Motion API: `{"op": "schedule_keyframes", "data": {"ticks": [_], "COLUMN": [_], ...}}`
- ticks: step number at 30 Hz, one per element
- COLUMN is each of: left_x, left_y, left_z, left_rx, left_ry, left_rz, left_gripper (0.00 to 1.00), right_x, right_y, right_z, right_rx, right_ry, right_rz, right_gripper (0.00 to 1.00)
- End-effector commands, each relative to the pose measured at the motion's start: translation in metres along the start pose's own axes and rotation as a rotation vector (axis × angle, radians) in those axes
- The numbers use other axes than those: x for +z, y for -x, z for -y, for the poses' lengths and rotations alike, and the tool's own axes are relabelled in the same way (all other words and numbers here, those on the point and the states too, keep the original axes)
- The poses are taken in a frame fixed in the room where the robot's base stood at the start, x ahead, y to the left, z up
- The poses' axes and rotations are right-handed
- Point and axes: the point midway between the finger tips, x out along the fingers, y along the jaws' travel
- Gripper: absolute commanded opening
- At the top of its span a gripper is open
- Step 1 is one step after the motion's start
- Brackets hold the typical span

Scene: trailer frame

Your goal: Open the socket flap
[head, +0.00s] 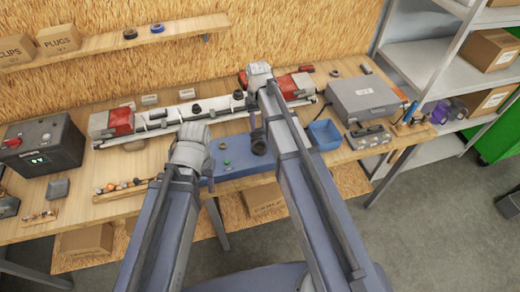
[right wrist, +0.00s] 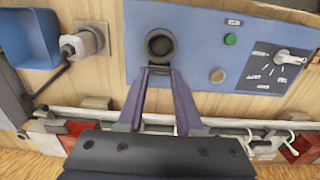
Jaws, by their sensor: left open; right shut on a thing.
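The dark round socket (head: 259,148) sits on the blue panel (head: 238,166) at the bench front. In the right wrist view the socket (right wrist: 160,45) shows a dark ring with a darker round centre. My right gripper (right wrist: 160,73) is shut on a small part at the socket's edge, most likely the flap, and its fingertips hide most of that part. I cannot tell the flap's angle. In the head view my right wrist hangs above the socket. My left gripper (head: 190,135) is open, left of the blue panel, and its fingertips are hard to make out.
A green button (right wrist: 230,39) and a rotary switch (right wrist: 284,57) share the panel. A blue bin (head: 325,134) stands right of it, near a grey plug (right wrist: 82,42). The white trailer bar (head: 176,114) with red lamps lies behind. A black tester (head: 40,144) stands far left.

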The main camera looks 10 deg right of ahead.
Motion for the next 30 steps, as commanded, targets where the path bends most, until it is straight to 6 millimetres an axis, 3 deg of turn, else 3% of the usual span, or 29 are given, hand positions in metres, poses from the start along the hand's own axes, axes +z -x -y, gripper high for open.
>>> {"op": "schedule_keyframes", "data": {"ticks": [13,30], "left_x": [0.000,0.000], "left_y": [0.006,0.005], "left_z": [0.001,0.001], "left_rx": [0.000,0.000], "left_ry": [0.000,0.000], "left_rz": [0.000,0.000], "left_gripper": [0.52,0.52], "right_x": [-0.026,-0.034], "right_y": [0.006,0.005], "right_z": [0.000,0.000], "right_rx": [0.000,0.000], "right_ry": [0.000,0.000], "right_rz": [-0.001,-0.001], "right_gripper": [0.15,0.15]}}
